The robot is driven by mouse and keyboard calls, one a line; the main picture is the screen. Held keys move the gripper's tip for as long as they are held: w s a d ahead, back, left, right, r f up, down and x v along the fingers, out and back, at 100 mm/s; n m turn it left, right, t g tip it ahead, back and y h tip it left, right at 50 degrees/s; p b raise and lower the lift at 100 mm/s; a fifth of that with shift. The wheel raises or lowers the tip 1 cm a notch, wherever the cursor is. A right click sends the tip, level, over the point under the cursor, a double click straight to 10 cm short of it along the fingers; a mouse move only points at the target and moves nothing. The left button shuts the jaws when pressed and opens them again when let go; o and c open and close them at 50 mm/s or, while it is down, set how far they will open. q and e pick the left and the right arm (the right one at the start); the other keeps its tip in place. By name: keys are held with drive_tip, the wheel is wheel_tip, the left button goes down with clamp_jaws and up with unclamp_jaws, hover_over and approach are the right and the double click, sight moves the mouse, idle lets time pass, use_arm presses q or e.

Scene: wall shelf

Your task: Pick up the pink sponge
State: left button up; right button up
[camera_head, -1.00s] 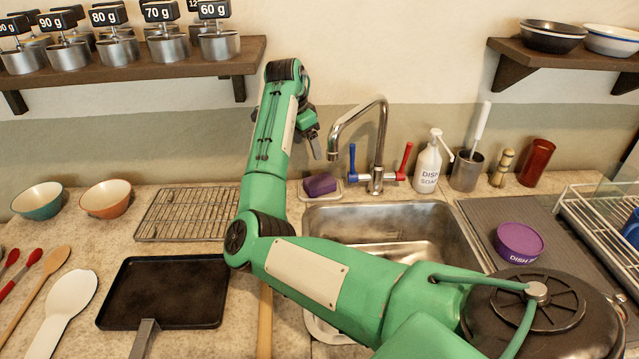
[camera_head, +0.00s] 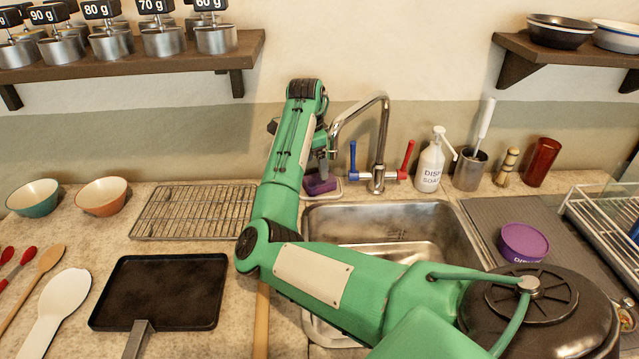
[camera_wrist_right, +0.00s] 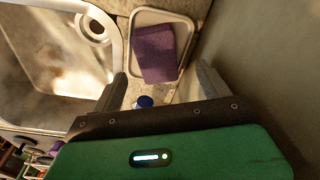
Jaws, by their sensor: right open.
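A purple sponge (camera_head: 319,186) lies on a small light tray (camera_head: 338,188) behind the sink's left corner. No clearly pink sponge shows. In the right wrist view, the sponge (camera_wrist_right: 154,52) lies inside the rim of the tray (camera_wrist_right: 180,17). My right gripper (camera_head: 322,162) is just above the sponge, partly hidden by my own arm in the head view. In the right wrist view, the open fingers (camera_wrist_right: 163,75) stand either side of the sponge's near end, with nothing between them held. My left gripper is not in view.
The faucet (camera_head: 377,150) with blue and red handles stands just right of the sponge. The sink (camera_head: 440,225) lies in front. A wire rack (camera_head: 190,212) is to the left. The wall is close behind the tray.

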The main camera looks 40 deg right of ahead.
sight(319, 179)
drive_tip(key=f, duration=0.4)
drive_tip(key=shift+s+d+f+p, duration=0.35)
drive_tip(key=shift+f, duration=0.05)
drive_tip(key=shift+f+p, duration=0.25)
drive_tip(key=shift+p, duration=0.25)
drive_tip(key=shift+c, duration=0.2)
drive_tip(key=c, duration=1)
